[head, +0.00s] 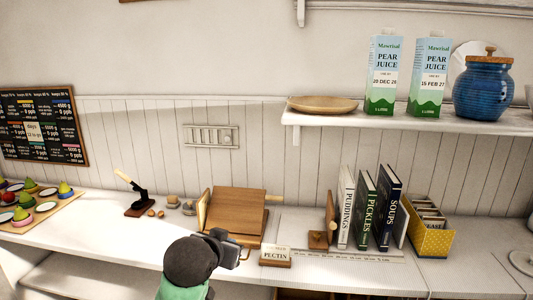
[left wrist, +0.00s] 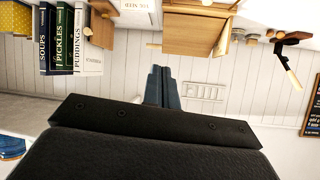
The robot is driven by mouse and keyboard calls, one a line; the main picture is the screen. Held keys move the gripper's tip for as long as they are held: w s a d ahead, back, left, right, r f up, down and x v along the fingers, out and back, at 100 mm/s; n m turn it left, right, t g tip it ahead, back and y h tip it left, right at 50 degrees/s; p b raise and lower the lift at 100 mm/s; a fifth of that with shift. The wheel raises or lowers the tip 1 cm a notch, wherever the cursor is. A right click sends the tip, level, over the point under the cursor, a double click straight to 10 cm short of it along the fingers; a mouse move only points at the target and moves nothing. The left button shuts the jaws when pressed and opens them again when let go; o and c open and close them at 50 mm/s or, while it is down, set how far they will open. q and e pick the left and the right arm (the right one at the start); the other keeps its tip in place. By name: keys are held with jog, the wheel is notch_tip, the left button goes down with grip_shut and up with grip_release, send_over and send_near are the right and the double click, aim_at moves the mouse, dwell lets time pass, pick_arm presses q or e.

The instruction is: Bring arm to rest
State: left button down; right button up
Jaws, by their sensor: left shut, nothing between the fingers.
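My left gripper (head: 230,249) is in front of the counter, near the wooden box (head: 236,213), in the head view. It covers part of the box's lower edge. In the left wrist view, which is upside down, the left gripper's fingers (left wrist: 161,88) are together with nothing between them. The wooden box also shows at the top of that view (left wrist: 192,32), apart from the fingers. My right gripper is in neither view.
A PECTIN sign (head: 276,256) stands at the counter's front edge. Several books (head: 364,215) and a yellow box (head: 429,238) stand to the right. Above them a shelf (head: 340,120) holds two juice cartons (head: 384,75) and a blue jar (head: 484,88).

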pick_arm(q)
jog(key=s+a+f+g, duration=0.1)
jog(key=s+f+g, duration=0.1)
jog(key=s+f, duration=0.35)
jog(key=s+a+f+n+g+y, duration=0.1)
jog(key=s+a+f, duration=0.15)
jog(key=f, duration=0.65)
jog(key=s+a+f+g, duration=0.1)
jog(key=s+f+g, duration=0.1)
jog(key=s+f, duration=0.45)
jog(key=s+f+g, duration=0.4)
jog(key=s+f, duration=1.2)
jog(key=s, duration=0.4)
jog(key=shift+f+n+g+p, duration=0.15)
jog(key=shift+n+g+p, duration=0.15)
jog(key=shift+n+p, duration=0.1)
